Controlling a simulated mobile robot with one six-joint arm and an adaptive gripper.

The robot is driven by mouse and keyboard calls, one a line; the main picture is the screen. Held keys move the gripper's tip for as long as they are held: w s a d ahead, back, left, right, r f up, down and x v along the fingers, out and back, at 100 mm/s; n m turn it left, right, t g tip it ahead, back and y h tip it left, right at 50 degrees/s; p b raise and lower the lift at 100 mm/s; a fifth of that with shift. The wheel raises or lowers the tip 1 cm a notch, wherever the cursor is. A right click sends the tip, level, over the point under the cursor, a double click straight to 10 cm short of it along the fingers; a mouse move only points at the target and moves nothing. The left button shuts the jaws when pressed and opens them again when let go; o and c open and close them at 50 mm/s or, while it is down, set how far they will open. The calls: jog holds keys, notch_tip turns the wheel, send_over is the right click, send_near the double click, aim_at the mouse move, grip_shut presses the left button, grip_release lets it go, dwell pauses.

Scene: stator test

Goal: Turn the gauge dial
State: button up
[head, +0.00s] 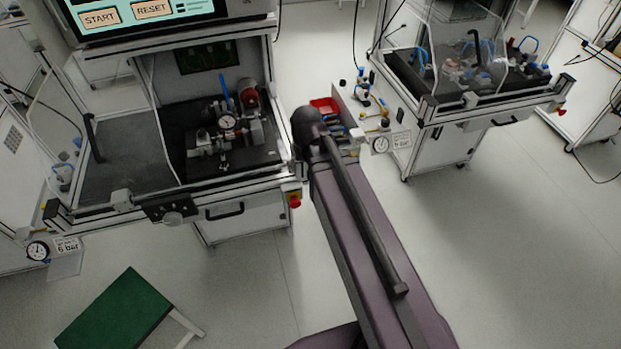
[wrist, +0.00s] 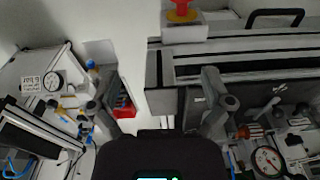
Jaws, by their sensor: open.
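A round white dial gauge (head: 227,122) sits on the metal fixture inside the open-fronted test station, on a dark base.
Pressure gauges marked 6 bar hang at the station's left corner (head: 37,251) and beside the right station (head: 380,144). A red bin (head: 325,106) stands between the stations. A red button (head: 294,201) projects from the front corner. A green-topped table (head: 115,312) stands at lower left.

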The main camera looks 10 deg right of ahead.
jog(key=shift+s+d+f+b, duration=0.45)
jog(key=shift+s+d+f, duration=0.2)
jog(key=shift+s+f, duration=0.15)
jog(key=s+d, duration=0.1)
jog(key=s+d+g, duration=0.1)
jog(key=s, duration=0.1)
jog(key=shift+w, duration=0.1)
dwell(3.4)
